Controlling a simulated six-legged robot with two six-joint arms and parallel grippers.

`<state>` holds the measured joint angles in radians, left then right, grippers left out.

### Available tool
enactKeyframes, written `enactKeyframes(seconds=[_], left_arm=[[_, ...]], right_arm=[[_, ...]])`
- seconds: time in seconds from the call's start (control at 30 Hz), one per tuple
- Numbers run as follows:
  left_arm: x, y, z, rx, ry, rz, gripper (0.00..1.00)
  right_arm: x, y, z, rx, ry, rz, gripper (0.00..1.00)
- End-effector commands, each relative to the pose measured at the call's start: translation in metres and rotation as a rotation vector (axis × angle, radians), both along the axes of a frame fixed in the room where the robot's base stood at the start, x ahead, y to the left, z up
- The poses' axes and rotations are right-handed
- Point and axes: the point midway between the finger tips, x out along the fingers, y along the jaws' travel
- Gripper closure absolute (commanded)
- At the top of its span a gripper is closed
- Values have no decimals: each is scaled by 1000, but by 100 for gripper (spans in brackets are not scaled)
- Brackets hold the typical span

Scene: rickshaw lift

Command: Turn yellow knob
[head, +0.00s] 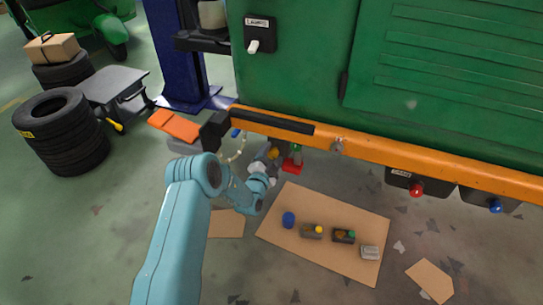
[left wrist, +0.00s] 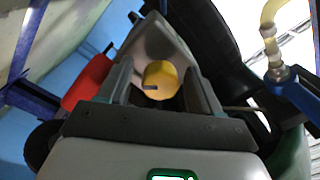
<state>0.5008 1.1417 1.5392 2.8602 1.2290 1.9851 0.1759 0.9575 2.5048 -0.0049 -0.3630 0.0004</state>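The yellow knob (head: 273,153) sits low under the orange bar of the green vehicle, close to the tip of my left arm. In the left wrist view, the knob (left wrist: 160,80) is a round yellow face with a small dark mark, set in a grey housing. My left gripper (left wrist: 157,90) points straight at it. Its two dark fingers stand apart on either side of the knob, with a gap showing at the left finger; contact at the right finger cannot be told. In the head view my left gripper (head: 265,163) is small and partly hidden by its own wrist. My right gripper is not in view.
A red part (head: 292,164) with a green top stands just right of the knob. The orange bar (head: 400,154) runs above. A blue valve (left wrist: 287,85) with a yellow hose is at right in the wrist view. A cardboard sheet (head: 277,236) with several small parts lies on the floor.

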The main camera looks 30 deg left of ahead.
Motion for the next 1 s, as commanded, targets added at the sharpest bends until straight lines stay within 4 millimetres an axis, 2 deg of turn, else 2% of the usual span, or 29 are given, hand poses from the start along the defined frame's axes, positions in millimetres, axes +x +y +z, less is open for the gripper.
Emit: enactKeyframes(seconds=[0.17, 0.27, 0.7, 0.8, 1.0], left_arm=[[-4, -1, 1, 0, 0, -1, 35], [-16, -4, 1, -1, 3, 0, 35], [-123, -32, -2, -2, 5, 0, 35], [-140, -36, -2, -2, 3, 1, 35], [-157, -41, -3, -1, 0, 0, 35]], right_arm=[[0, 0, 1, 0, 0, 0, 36], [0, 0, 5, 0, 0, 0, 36], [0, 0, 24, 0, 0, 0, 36], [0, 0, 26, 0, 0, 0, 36], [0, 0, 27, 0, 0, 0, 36]])
